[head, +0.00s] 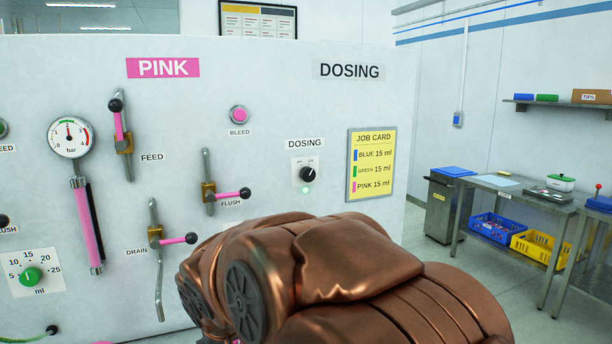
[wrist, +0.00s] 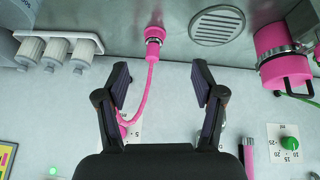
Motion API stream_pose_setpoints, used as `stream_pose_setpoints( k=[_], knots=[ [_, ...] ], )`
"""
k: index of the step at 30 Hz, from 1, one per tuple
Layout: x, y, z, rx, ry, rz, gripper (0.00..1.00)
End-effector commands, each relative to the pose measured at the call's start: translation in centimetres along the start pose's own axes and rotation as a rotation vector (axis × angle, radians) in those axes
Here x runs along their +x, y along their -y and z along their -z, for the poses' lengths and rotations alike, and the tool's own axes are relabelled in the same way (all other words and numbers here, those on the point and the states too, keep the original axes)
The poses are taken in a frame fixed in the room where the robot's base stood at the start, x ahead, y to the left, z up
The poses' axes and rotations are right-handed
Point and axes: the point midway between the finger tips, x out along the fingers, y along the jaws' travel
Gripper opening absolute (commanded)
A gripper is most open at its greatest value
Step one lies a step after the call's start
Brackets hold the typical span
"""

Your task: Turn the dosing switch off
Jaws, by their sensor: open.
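The dosing switch (head: 307,174) is a black rotary knob on a small white plate under the DOSING label on the white panel. Its pointer appears tilted to the upper right; the plate's marks are too small to read. A green lamp (head: 306,190) glows just below it. A green glow (wrist: 52,171) also shows near the lower left edge of the wrist view; the knob itself is not clear there. My gripper (wrist: 161,80) is open and empty in the wrist view, fingers apart and away from the switch. In the head view my copper arm hides it.
The yellow job card (head: 371,164) hangs right of the switch. A pink hose (wrist: 150,85) and pink canister (wrist: 283,68) show in the wrist view. A steel table (head: 510,187) stands right.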

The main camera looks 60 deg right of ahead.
Motion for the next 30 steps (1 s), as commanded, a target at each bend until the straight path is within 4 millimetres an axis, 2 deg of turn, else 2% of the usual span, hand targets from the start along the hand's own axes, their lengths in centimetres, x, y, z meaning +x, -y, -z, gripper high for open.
stream_pose_setpoints(
  k=[1, 6, 12, 15, 18, 21, 25, 30],
  knots=[
    [0.4, -1.7, 2.8, 0.054, -0.068, -0.013, 0.68],
    [0.3, -7.6, 11.2, 0.204, -0.308, -0.034, 0.68],
    [-1.4, -15.3, 18.9, 0.338, -0.579, -0.021, 0.68],
    [-2.5, -19.2, 21.5, 0.386, -0.697, -0.001, 0.68],
    [-4.2, -23.0, 23.6, 0.421, -0.814, 0.031, 0.68],
    [-5.7, -26.5, 24.6, 0.445, -0.908, 0.068, 0.68],
    [-7.5, -29.6, 25.1, 0.457, -0.997, 0.119, 0.68],
    [-8.7, -31.7, 25.0, 0.462, -1.053, 0.165, 0.68]
  ],
)
